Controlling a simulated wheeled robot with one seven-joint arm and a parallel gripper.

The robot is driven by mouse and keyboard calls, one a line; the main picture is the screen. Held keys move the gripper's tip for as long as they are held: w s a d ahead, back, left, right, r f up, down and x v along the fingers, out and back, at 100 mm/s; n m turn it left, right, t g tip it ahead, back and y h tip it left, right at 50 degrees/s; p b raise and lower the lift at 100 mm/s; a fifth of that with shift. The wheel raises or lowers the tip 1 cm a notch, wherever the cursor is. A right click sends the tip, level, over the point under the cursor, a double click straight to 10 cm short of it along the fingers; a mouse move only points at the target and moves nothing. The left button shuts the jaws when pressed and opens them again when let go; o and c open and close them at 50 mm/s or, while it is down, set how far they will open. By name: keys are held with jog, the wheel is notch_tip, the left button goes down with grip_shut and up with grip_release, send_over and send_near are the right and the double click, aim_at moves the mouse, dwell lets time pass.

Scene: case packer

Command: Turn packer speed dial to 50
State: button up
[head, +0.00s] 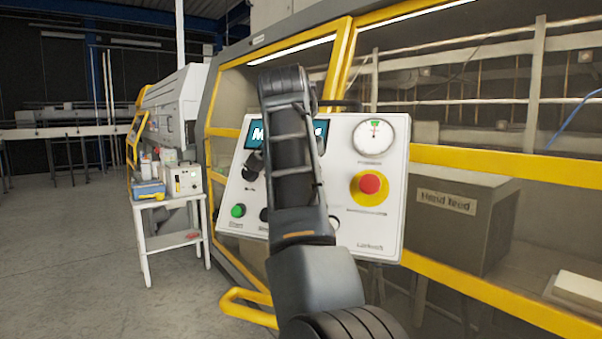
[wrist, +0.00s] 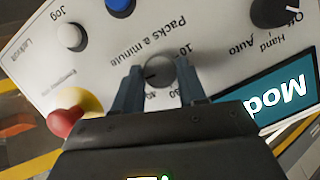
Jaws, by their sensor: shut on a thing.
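The packer speed dial (wrist: 157,72) is a small round grey knob marked "Packs a minute" on the white control panel (wrist: 205,45). In the wrist view the panel appears upside down. My gripper (wrist: 159,77) has one dark finger on each side of the knob and is shut on it. Some scale numbers show around the dial, partly covered by the fingers; I cannot read the dial's setting. In the head view my arm covers the dial and my gripper; the panel (head: 337,222) shows on both sides of the arm.
A red emergency stop (head: 370,184) on yellow and a round gauge (head: 374,137) are right of my arm. A green start button (head: 238,211) and black mode knob (head: 252,165) are left. Yellow guard frames (head: 450,160) stand behind. A small white table (head: 165,200) stands left; floor there is clear.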

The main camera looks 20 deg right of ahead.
jog(key=shift+f, duration=0.1)
dwell(0.3)
jog(key=o, duration=1.1)
jog(key=shift+c, duration=0.2)
jog(key=b+v, duration=0.1)
jog(key=v, duration=0.7)
jog(key=shift+b, duration=0.4)
jog(key=shift+f, duration=0.1)
